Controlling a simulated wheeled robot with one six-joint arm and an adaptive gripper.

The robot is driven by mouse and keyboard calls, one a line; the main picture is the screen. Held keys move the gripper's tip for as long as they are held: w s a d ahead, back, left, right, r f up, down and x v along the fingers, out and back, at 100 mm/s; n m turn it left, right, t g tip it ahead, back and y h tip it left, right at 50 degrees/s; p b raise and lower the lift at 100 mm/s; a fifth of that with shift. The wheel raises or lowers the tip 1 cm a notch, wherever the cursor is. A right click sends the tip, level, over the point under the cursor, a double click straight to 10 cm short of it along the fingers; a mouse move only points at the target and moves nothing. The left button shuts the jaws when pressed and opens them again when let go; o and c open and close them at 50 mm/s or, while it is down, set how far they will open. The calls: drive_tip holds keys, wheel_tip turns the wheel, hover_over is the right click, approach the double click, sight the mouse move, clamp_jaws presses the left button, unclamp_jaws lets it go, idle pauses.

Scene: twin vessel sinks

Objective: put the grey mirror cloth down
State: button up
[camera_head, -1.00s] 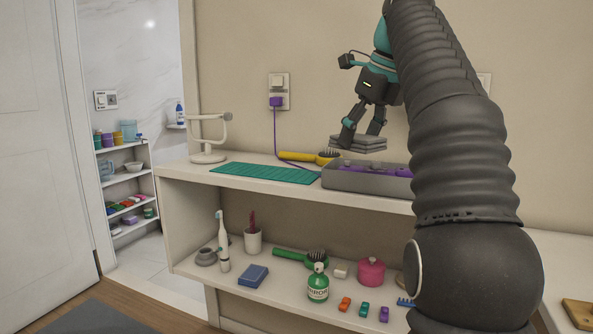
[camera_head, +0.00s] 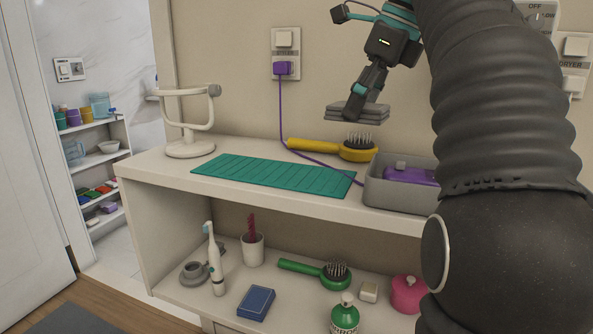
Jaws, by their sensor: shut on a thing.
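The grey mirror cloth (camera_head: 357,112) is a folded flat stack. My gripper (camera_head: 368,97) is shut on it and holds it in the air above the back of the counter, over the yellow hairbrush as seen here. The gripper points down, and only one finger shows clearly. The cloth appears apart from everything below it.
On the counter (camera_head: 165,164) lie a green ribbed mat (camera_head: 270,175), a yellow hairbrush (camera_head: 355,150) and a grey tray (camera_head: 395,200) with a purple item. A white stand (camera_head: 190,148) is at left. A purple cord (camera_head: 281,110) hangs from the outlet. The lower shelf is crowded.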

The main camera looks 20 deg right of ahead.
drive_tip(key=shift+s+a+n, duration=0.2)
drive_tip(key=shift+s+n, duration=0.2)
drive_tip(key=shift+s, duration=0.55)
drive_tip(key=shift+s+a+f, duration=0.2)
drive_tip(key=shift+s, duration=0.05)
drive_tip(key=b, duration=0.1)
hover_over(295, 174)
drive_tip(key=d, duration=0.1)
drive_tip(key=shift+n+y, duration=0.3)
drive_tip(key=f, duration=0.6)
drive_tip(key=shift+s+f, duration=0.4)
drive_tip(key=shift+f+b, duration=0.75)
drive_tip(key=shift+f, duration=1.25)
drive_tip(key=shift+f, duration=0.1)
drive_tip(key=o, duration=1.2)
drive_tip(key=shift+o, duration=0.2)
drive_tip(key=p+v, duration=0.2)
drive_tip(key=v, duration=1)
drive_tip(key=shift+w, duration=0.2)
